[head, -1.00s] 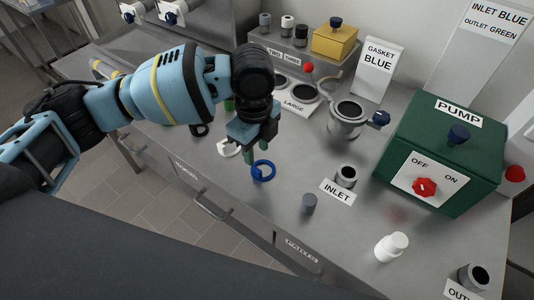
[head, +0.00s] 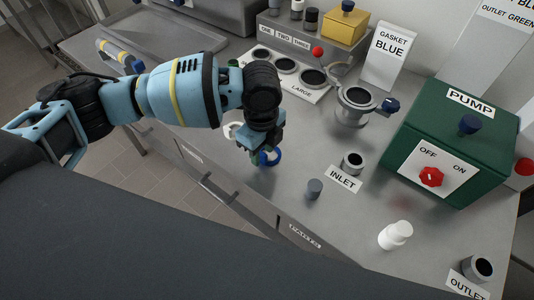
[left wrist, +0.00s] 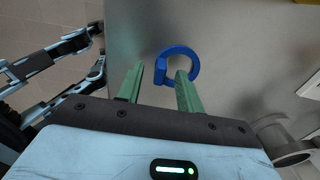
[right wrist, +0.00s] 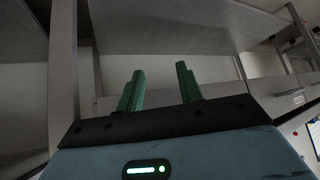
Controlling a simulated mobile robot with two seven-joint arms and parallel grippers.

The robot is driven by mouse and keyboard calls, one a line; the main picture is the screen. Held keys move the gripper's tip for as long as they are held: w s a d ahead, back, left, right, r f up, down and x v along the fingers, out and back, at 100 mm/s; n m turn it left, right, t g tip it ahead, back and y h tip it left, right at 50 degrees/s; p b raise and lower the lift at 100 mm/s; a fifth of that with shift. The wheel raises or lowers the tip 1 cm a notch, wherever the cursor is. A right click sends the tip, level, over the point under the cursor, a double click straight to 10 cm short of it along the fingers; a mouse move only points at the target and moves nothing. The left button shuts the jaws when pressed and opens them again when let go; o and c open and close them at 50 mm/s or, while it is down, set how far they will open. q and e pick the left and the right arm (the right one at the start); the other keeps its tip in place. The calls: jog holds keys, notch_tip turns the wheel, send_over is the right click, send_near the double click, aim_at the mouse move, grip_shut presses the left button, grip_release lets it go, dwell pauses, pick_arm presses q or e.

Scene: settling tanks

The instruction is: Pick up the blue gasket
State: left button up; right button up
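The blue gasket (head: 279,156), a ring with a small block-like tab, lies on the grey metal worktop (head: 235,178). In the head view my left gripper (head: 260,159) is just above and beside it and hides part of it.
The green pump box (head: 450,150) is farther right. The worktop's front edge is close.

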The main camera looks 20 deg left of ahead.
pick_arm(q)
jog(key=shift+f, duration=0.55)
grip_shut()
pick_arm(e)
jog(key=shift+a, duration=0.15)
pick_arm(q)
jog(key=shift+r, duration=0.15)
